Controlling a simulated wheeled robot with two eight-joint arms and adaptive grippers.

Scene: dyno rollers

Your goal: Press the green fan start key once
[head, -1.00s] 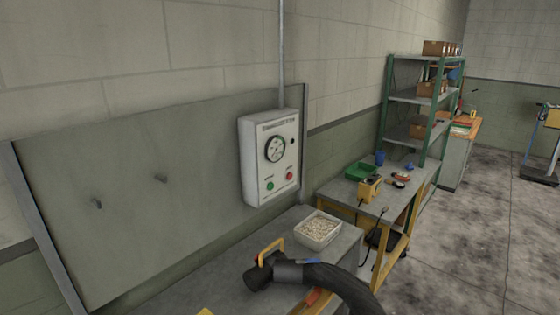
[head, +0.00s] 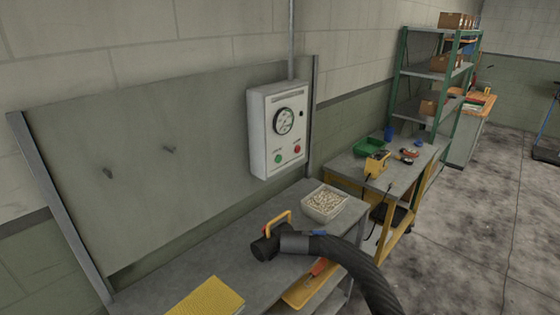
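The green fan start key (head: 278,159) is a small round green button at the lower left of the white control box (head: 259,131). The box is fixed to the grey back panel and has a round gauge (head: 284,121) above its buttons. A red button (head: 297,149) sits to the right of the green one. The lettering on the box is too small to read. Nothing touches the green key. Neither of my grippers is in view.
The bench (head: 255,288) below the box holds a tray of pale pieces (head: 325,203), a black hose (head: 345,262) with a yellow handle, and a yellow pad (head: 206,298). A second bench (head: 345,167) and green-framed shelves (head: 401,93) stand to the right. Open floor lies at far right.

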